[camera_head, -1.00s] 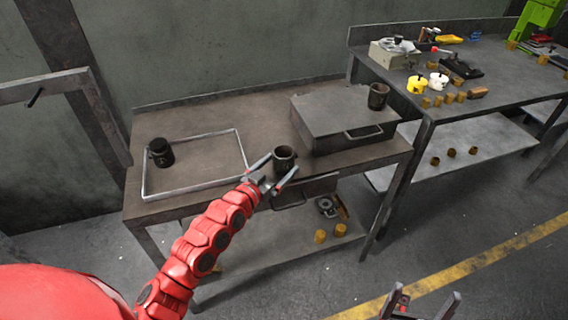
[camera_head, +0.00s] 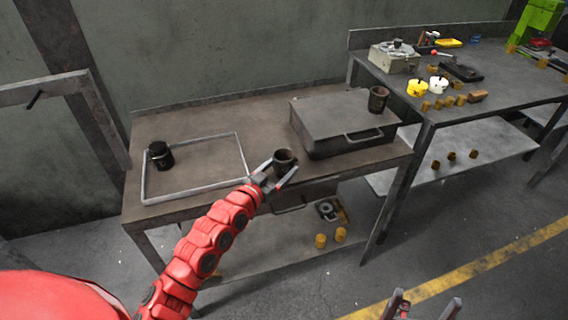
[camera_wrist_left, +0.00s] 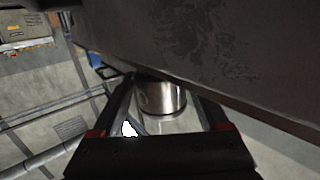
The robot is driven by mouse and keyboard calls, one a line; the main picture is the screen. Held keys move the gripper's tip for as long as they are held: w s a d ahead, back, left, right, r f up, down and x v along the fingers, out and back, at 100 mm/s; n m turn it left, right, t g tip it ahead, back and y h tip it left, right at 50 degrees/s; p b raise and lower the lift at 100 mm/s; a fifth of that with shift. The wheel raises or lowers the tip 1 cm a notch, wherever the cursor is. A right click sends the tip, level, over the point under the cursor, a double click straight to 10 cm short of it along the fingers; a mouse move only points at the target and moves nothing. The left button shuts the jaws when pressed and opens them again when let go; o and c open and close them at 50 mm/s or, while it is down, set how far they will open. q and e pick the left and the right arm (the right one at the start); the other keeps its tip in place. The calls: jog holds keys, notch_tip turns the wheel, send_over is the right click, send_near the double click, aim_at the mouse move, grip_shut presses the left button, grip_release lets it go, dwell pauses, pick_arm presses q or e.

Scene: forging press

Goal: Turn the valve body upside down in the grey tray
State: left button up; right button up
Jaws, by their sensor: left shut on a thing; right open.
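The grey tray (camera_head: 195,191) is a shallow thin-rimmed frame on the left of the workbench. A black cylindrical part (camera_head: 160,155) stands at its left side. A dark hollow cylindrical part (camera_head: 284,158) is right of the tray, near the bench's front edge. My left gripper (camera_head: 281,172) is shut on this part; its open top shows. In the left wrist view the held part (camera_wrist_left: 160,96) looks metallic between the fingers, partly hidden by the gripper. I cannot tell which cylinder is the valve body. My right gripper (camera_head: 428,301) is open and empty at the bottom right.
A dark metal box (camera_head: 335,120) with a handle stands right of the held part. Another hollow cylinder (camera_head: 378,99) stands on it. A second table (camera_head: 500,95) at right carries tools and small parts. The tray's middle and right are clear.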

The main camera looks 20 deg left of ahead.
pick_arm(q)
jog(key=shift+r+p, duration=2.65)
jog(key=shift+r, duration=1.45)
notch_tip(320, 180, up, 9)
jog(key=p, duration=0.5)
jog(key=shift+f, duration=0.1)
jog(key=m+b, duration=0.8)
jog(key=shift+t+y+b, duration=0.3)
